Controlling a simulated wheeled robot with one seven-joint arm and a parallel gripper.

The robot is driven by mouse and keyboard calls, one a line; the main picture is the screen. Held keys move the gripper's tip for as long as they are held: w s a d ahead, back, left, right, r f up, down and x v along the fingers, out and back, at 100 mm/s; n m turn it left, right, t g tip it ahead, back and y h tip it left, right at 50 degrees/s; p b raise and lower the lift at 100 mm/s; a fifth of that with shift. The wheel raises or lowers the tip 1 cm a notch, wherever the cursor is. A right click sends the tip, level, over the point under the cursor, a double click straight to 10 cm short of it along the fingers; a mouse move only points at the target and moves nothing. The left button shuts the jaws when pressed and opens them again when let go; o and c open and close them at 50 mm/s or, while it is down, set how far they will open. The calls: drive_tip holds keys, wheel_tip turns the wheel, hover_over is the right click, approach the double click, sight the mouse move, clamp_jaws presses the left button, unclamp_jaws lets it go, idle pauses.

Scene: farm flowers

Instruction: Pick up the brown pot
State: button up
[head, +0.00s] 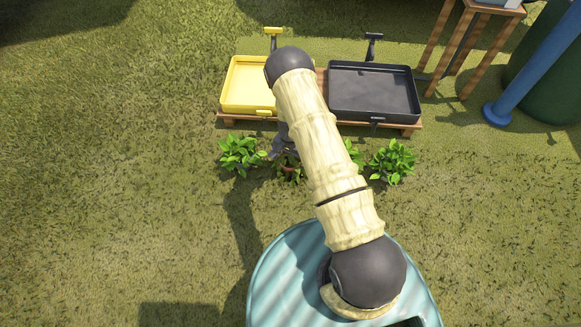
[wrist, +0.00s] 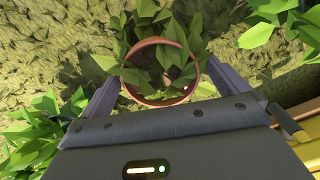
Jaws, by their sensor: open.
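In the wrist view, a brown pot rim (wrist: 157,101) with a leafy green plant (wrist: 150,55) in it shows between the fingers of my gripper (wrist: 158,95). The fingers are spread apart, one on each side of the pot. I cannot tell whether they touch it. In the head view, my gripper (head: 285,150) is mostly hidden behind my arm, low over the plant row. A bit of the potted plant (head: 290,172) shows beside my arm there.
A wooden stand holds a yellow tray (head: 247,85) and a black tray (head: 345,93) behind the plants. Leafy plants (head: 240,153) and (head: 391,161) flank the pot closely. A blue post (head: 535,75) stands right. Grass at left is clear.

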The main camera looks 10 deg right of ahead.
sight(290, 162)
drive_tip(key=shift+f+b, duration=0.9)
drive_tip(key=shift+f, duration=0.65)
drive_tip(key=shift+r, duration=0.1)
drive_tip(key=c, duration=1.2)
wheel_tip(290, 162, up, 10)
drive_tip(key=p, duration=0.7)
